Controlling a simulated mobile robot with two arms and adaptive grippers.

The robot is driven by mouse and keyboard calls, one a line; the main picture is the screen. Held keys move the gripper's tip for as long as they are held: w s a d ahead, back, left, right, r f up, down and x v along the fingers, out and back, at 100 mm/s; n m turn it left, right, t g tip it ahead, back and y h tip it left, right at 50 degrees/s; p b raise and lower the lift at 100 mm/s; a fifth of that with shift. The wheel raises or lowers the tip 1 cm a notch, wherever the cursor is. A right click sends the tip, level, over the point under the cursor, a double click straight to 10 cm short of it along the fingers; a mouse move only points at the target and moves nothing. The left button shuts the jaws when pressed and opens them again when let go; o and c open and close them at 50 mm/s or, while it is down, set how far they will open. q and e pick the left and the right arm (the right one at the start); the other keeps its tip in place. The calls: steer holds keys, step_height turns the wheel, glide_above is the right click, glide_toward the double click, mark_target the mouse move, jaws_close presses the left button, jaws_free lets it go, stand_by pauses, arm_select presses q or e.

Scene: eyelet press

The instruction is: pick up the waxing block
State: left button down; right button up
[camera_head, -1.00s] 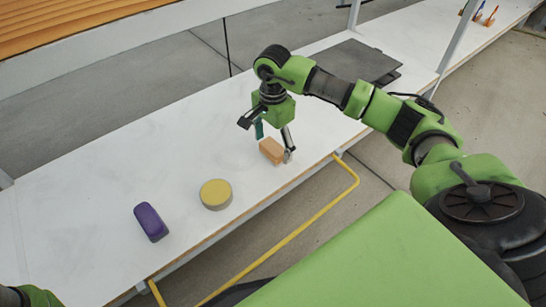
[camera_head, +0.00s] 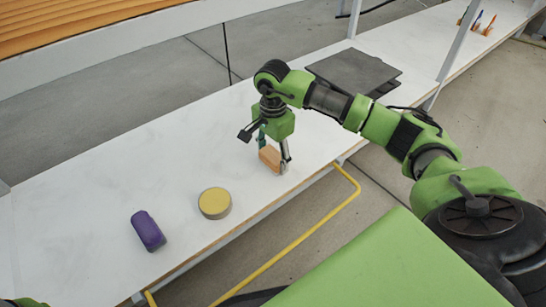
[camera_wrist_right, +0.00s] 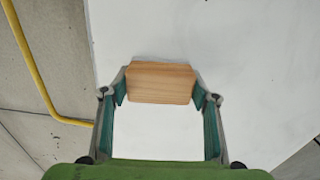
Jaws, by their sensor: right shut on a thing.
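The waxing block, a small tan wooden block (camera_head: 269,156), is between the fingers of my right gripper (camera_head: 273,154) near the front edge of the white table (camera_head: 110,195). In the right wrist view the block (camera_wrist_right: 160,82) spans the gap between the teal-padded fingertips of my right gripper (camera_wrist_right: 160,90), its wood grain facing the camera. The right gripper is shut on it from both sides. I cannot tell for sure whether the block's lower edge touches the table. Of my left arm only a green sliver shows at the bottom left corner; its gripper is out of view.
A round yellow-topped tin (camera_head: 215,202) and a purple block (camera_head: 148,230) stand on the table left of the gripper. A dark flat plate (camera_head: 352,70) lies behind the right arm. A yellow rail (camera_head: 300,230) runs along the front. The table's left part is mostly clear.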

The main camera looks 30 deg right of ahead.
mark_target(271, 152)
steer(key=r+p, duration=0.2)
steer(key=r, duration=0.1)
steer(key=r+p, duration=0.1)
steer(key=p, duration=0.1)
steer(key=shift+w+r, duration=0.35)
steer(key=shift+w, duration=0.05)
steer(key=w+r+p, duration=0.1)
steer(key=w+r, duration=0.3)
steer(key=w, duration=0.2)
steer(key=w+a+r+p, duration=0.1)
steer(key=w+r, duration=0.3)
steer(key=w, duration=0.3)
steer(key=shift+p, duration=0.35)
steer(key=shift+w+r, duration=0.1)
steer(key=shift+o, duration=0.7)
steer(key=shift+a, duration=0.1)
